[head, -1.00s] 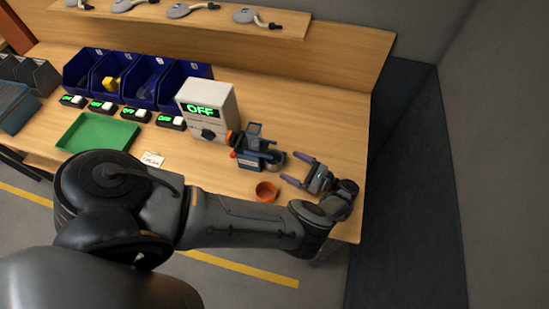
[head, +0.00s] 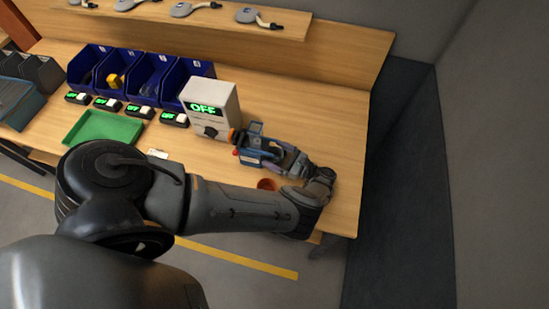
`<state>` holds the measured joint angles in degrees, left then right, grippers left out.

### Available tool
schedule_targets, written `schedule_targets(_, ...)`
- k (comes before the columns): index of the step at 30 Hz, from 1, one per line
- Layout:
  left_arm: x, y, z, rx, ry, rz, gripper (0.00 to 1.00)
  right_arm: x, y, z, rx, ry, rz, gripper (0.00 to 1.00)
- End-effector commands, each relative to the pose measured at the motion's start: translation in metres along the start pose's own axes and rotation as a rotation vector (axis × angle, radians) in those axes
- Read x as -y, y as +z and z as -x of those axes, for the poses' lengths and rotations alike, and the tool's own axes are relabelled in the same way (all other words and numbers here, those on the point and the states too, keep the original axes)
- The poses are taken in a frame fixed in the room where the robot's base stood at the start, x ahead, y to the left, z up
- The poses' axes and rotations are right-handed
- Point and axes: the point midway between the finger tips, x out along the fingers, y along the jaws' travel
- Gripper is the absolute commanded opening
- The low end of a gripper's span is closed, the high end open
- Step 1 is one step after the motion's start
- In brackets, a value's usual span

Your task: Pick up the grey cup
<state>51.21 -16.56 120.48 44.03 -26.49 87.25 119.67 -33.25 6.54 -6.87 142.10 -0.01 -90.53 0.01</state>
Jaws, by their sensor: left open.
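My left gripper (head: 281,156) is open, at the right side of a small blue device (head: 252,146) on the wooden bench. Its fingers point left toward the device. The grey cup, a small dark grey round shape at the device's right side a second ago, is now hidden by or merged with the fingers; I cannot tell whether they touch it. An orange-brown cup (head: 266,184) stands just in front, partly covered by my left arm. My right gripper is not in view.
A white box reading OFF (head: 210,103) stands left of the device. Blue bins (head: 147,80), small OFF displays and a green tray (head: 103,129) lie farther left. The bench (head: 330,115) is clear to the back right. A shelf holds several grey tools.

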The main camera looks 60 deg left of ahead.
Motion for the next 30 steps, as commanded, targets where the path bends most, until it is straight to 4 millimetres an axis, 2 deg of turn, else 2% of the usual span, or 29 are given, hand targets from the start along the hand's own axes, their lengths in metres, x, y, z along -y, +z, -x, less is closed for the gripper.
schedule_targets(2,0.000,0.000,0.000,0.000,0.000,0.000,0.89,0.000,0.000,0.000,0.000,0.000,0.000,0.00)
schedule_targets(12,0.000,0.000,0.000,0.000,-0.001,0.000,0.37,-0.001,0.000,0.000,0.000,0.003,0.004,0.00)
schedule_targets(23,0.000,0.002,0.001,0.000,0.000,0.001,0.36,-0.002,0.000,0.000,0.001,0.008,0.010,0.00)
schedule_targets(30,0.001,0.012,0.001,0.000,0.000,0.002,0.36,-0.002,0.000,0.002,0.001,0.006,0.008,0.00)
